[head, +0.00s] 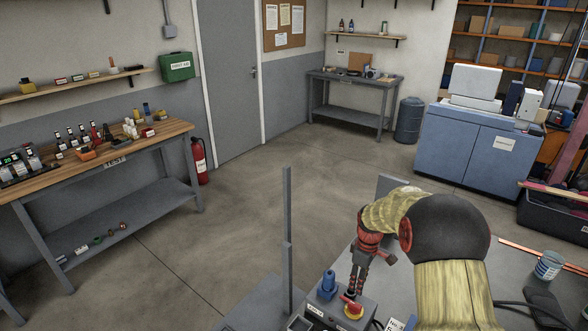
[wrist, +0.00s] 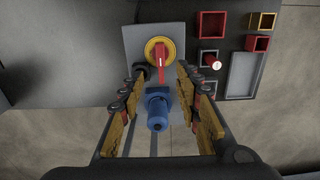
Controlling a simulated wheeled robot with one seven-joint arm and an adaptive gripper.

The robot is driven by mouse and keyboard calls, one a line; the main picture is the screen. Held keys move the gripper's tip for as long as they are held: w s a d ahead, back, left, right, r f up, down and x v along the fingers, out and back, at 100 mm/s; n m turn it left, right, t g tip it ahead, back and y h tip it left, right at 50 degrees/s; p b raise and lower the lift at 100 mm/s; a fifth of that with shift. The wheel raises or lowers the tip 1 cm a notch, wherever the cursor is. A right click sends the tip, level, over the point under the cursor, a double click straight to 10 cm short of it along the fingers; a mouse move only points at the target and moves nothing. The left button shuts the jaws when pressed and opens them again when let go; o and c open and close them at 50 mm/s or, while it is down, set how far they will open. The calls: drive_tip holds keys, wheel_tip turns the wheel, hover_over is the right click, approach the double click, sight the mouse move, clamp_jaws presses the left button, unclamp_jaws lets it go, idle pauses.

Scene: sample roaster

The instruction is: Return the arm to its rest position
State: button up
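My arm reaches down from the right in the head view. My gripper (head: 355,288) hangs over a grey switch box (head: 345,322) with a red handle on a yellow disc (head: 353,310). In the wrist view my gripper (wrist: 160,72) has its two fingers spread, with nothing held between them. The rotary switch (wrist: 160,55) lies just beyond the fingertips, its red handle lengthwise in the picture. A blue plug-like part (wrist: 157,110) shows between the fingers, apart from both; in the head view it stands left of my gripper (head: 327,285).
A thin grey post (head: 287,230) rises left of my gripper. The wrist view shows small red and yellow trays (wrist: 213,25). Open floor (head: 230,220) lies beyond, between a wooden bench (head: 165,131) and a blue cabinet (head: 460,150).

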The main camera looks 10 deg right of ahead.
drive_tip(key=s+a+r+m+g, duration=0.1)
drive_tip(key=s+a+r+m, duration=0.1)
drive_tip(key=s+m, duration=0.5)
drive_tip(key=s+a+r+m+t, duration=0.1)
drive_tip(key=s+a+r+t, duration=0.2)
drive_tip(key=s+r, duration=0.9)
drive_tip(key=s+a+r+t, duration=0.3)
drive_tip(key=s+a+r, duration=0.4)
drive_tip(key=s+r, duration=0.5)
drive_tip(key=shift+s+a+r+m+t, duration=0.3)
drive_tip(key=shift+s+a+r+m, duration=0.1)
drive_tip(key=shift+r, duration=0.3)
